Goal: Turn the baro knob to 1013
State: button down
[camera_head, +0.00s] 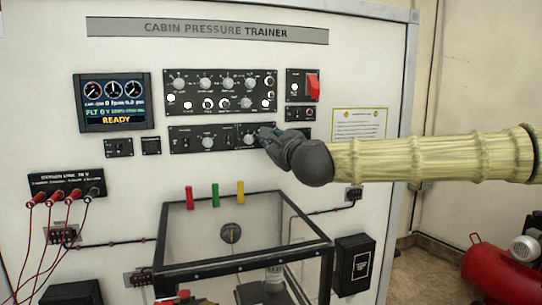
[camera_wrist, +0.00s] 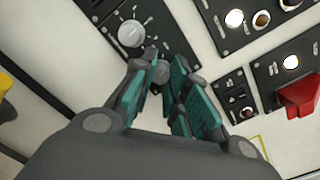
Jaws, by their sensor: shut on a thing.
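The lower black panel (camera_head: 222,130) carries two light knobs, one (camera_head: 208,143) near its middle and one (camera_head: 249,139) just left of my gripper. My gripper (camera_head: 267,134) is at the right end of this panel. In the wrist view my gripper (camera_wrist: 164,70) has its teal-padded fingers closed around a small dark grey knob (camera_wrist: 163,74), mostly hidden between them. A larger light knob (camera_wrist: 130,33) sits beside the fingers, apart from them. No lettering is legible, so I cannot confirm which knob is the baro knob or read its setting.
An upper panel (camera_head: 221,92) with several knobs is above. A red switch cover (camera_head: 313,87) stands out at the upper right. The display (camera_head: 112,101) at left reads READY. A clear, black-framed box (camera_head: 240,246) stands below my arm.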

jog(key=m+b, duration=0.5)
jog(key=b, duration=0.3)
jog(key=shift+f, duration=0.1)
jog(key=shift+m+b, duration=0.3)
jog(key=shift+b, duration=0.05)
jog(key=c, duration=1.4)
grip_release()
jog(key=shift+d, duration=0.1)
jog(key=shift+o, duration=0.2)
